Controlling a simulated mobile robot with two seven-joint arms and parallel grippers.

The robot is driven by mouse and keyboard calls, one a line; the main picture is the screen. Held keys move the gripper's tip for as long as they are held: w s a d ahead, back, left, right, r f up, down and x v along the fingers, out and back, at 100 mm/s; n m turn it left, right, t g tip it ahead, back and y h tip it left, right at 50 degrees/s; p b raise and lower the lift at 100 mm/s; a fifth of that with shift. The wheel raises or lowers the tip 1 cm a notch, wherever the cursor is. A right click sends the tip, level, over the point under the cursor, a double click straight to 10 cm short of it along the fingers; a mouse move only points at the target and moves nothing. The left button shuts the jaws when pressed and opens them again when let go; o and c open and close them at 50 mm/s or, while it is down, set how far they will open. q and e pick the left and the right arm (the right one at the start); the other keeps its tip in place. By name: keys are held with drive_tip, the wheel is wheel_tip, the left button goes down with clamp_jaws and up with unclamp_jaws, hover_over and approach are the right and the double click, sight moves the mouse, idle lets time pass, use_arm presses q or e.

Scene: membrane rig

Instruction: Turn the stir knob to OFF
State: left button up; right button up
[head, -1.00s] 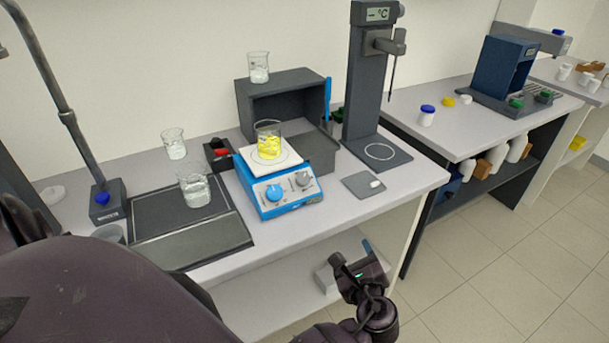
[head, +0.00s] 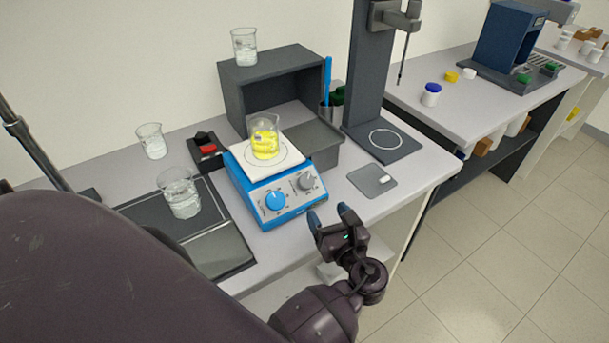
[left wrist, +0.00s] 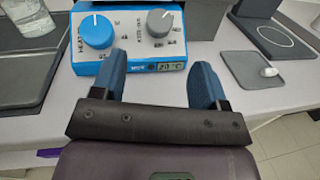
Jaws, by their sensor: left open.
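The blue and white hotplate stirrer (head: 288,212) stands near the bench's front edge. Its front panel has a blue knob (head: 275,201) on the left and a grey knob (head: 306,182) on the right. In the left wrist view the blue knob (left wrist: 96,31) is beside the word HEATER, and the grey knob (left wrist: 160,23) is by the stir label, small and hard to read. A beaker of yellow liquid (head: 265,140) stands on the white plate. My left gripper (head: 329,216) is open and empty, in front of the panel and apart from both knobs. My right gripper is not in view.
A beaker (head: 180,195) stands on the dark tray at left, another (head: 152,142) behind it. A grey box (head: 234,99) stands behind the stirrer. A small grey pad (head: 363,182) with a white piece lies at right, before a tall stand (head: 369,70).

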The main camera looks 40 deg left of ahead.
sight(308, 181)
use_arm(q)
drive_tip(key=p+x, duration=0.1)
drive_tip(key=x, duration=0.9)
drive_tip(key=shift+w+a, duration=0.2)
drive_tip(key=shift+a, duration=0.1)
drive_tip(key=c, duration=0.9)
